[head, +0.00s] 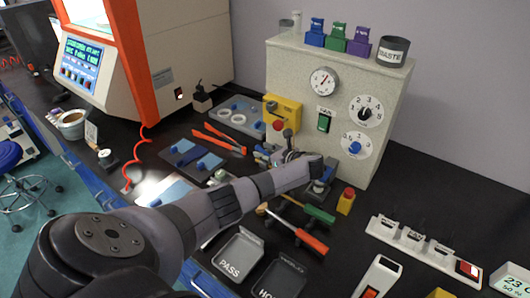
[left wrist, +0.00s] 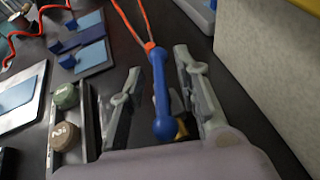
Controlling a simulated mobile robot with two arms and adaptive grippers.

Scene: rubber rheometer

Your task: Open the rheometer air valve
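The air valve's blue lever (left wrist: 160,95) shows in the left wrist view as a long bar with rounded ends. A bit of brass-coloured metal (left wrist: 182,126) shows beside its lower end; the rest of the valve body is hidden. My left gripper (left wrist: 158,75) is open, with one finger on each side of the lever and visible gaps to it. In the head view my left gripper (head: 285,153) is low over the bench, in front of the grey cabinet (head: 290,75), and the valve is mostly hidden there. My right gripper is not in view.
Red-handled pliers (head: 220,140) lie just beyond the gripper. The cabinet wall stands close on the right in the wrist view. Weights (left wrist: 65,135) in a holder are to the left. A red-handled tool (head: 298,230) and black trays lie nearer on the crowded bench.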

